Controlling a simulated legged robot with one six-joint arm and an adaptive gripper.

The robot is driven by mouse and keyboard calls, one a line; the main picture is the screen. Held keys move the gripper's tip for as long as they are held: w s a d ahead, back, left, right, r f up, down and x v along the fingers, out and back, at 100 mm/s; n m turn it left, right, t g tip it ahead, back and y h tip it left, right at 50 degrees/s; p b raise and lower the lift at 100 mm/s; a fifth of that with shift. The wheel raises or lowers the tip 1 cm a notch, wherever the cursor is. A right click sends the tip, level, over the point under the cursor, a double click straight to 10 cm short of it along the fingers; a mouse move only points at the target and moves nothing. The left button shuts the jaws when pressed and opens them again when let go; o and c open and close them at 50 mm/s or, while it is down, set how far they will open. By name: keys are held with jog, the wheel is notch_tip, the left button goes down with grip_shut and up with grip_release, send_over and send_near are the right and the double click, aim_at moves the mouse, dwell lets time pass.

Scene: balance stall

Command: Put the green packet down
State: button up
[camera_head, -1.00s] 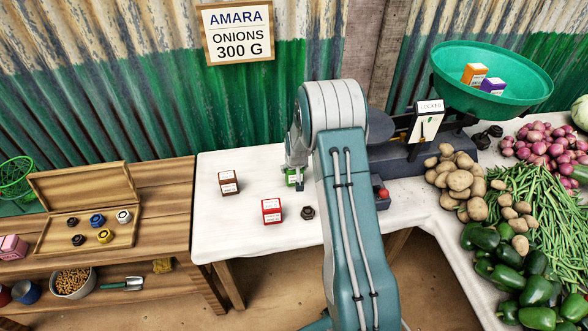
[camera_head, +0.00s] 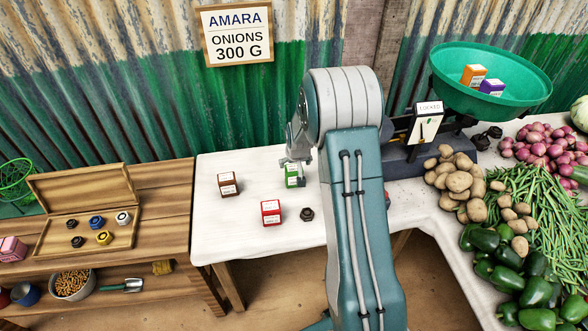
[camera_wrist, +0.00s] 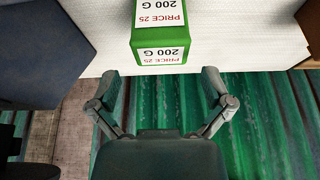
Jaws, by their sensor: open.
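The green packet (camera_head: 292,175) stands on the white table top (camera_head: 240,222), partly hidden by my arm's end in the head view. In the wrist view the green packet (camera_wrist: 160,52) sits on the white cloth, its labels reading "PRICE 25" and "200 G". My gripper (camera_wrist: 168,80) is open, with its fingers spread and nothing between them. The packet is just beyond the fingertips, apart from them. In the head view my gripper (camera_head: 292,160) is beside the packet, partly hidden by my own arm.
A red packet (camera_head: 271,212), a brown packet (camera_head: 228,184) and a dark weight (camera_head: 307,214) stand nearby. A scale (camera_head: 425,135) with a green pan (camera_head: 490,95) holding orange and purple packets is to the right. Potatoes (camera_head: 455,180) lie beside it. The table's front left is clear.

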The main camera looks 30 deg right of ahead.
jog(key=s+a+r, duration=0.3)
jog(key=s+r, duration=0.1)
jog(key=r, duration=0.3)
jog(key=s+a+r+n, duration=0.1)
jog(key=s+a+r, duration=0.35)
jog(key=r, duration=0.35)
jog(key=s+a+r, duration=0.2)
jog(key=s+r, duration=0.3)
jog(key=r, duration=0.2)
jog(key=s+a+r+n, duration=0.1)
jog(key=s+a+r, duration=0.1)
jog(key=s, duration=0.7)
jog(key=s+a+r+n+t+y, duration=0.1)
jog(key=s+a+r, duration=0.2)
jog(key=s, duration=0.7)
jog(key=shift+s+a+r, duration=0.15)
jog(key=shift+s+a, duration=0.05)
jog(key=shift+a, duration=0.9)
jog(key=shift+c, duration=0.3)
